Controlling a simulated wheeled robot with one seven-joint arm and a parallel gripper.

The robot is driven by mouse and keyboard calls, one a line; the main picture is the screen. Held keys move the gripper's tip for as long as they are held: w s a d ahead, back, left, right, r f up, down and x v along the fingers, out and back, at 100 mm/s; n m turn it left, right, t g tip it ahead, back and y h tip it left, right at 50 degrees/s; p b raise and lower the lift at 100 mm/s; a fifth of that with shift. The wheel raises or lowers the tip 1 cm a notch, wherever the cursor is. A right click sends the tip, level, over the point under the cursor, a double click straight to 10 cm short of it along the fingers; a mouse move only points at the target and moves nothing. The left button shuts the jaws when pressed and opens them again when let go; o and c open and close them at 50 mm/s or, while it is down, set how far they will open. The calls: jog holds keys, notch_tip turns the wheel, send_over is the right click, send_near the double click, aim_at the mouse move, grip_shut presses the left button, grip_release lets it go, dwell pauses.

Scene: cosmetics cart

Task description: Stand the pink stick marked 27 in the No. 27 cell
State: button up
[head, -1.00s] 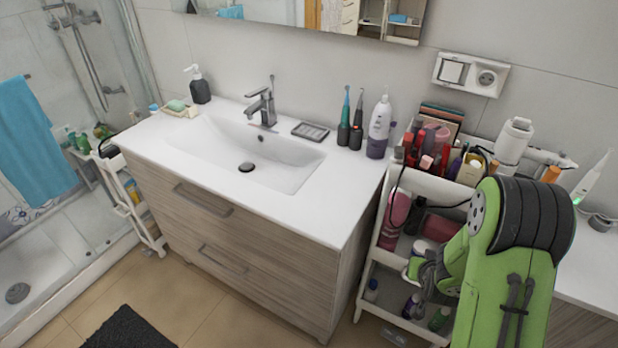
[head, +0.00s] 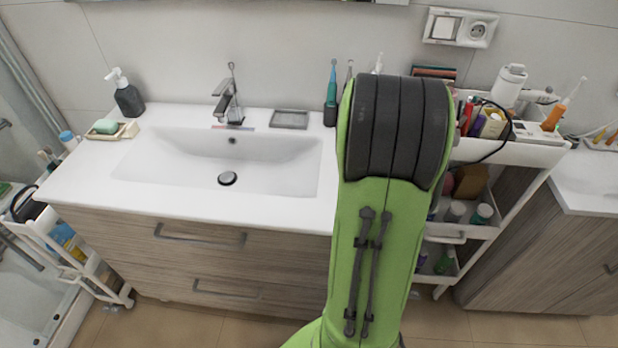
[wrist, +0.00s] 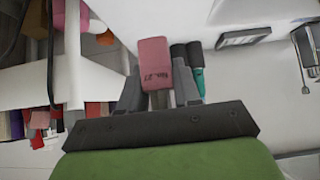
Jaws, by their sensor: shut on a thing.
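The pink stick (wrist: 155,63), marked "No. 27" in dark print, is between the fingers of my gripper (wrist: 159,90) in the wrist view. My gripper is shut on it, and the stick's pink end points away from the palm. In the head view my green and black arm hides my gripper and the stick. The No. 27 cell cannot be made out. Several coloured cosmetics stand in the top of the white cart (head: 530,152), right of my arm. Red and purple items (wrist: 40,118) also show at the lower left of the wrist view, apart from the stick.
The white washbasin (head: 290,165) fills the middle left. A soap dish (head: 290,119) and a teal electric toothbrush (head: 332,85) are at its back. A black cable (head: 497,150) hangs over the cart's front. A white hairdryer (head: 509,85) stands at the cart's back.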

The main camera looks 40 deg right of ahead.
jog(key=f+b, duration=0.1)
jog(key=f, duration=0.4)
jog(key=f+b, duration=0.1)
jog(key=f, duration=0.3)
jog(key=shift+s+d+f, duration=0.2)
jog(key=shift+f, duration=0.2)
jog(key=shift+f+b, duration=0.2)
jog(key=shift+b, duration=0.25)
jog(key=o, duration=1)
jog(key=shift+o, duration=0.2)
jog(key=shift+r, duration=0.1)
jog(key=shift+r, duration=0.1)
jog(key=p+v, duration=0.2)
jog(key=v, duration=1)
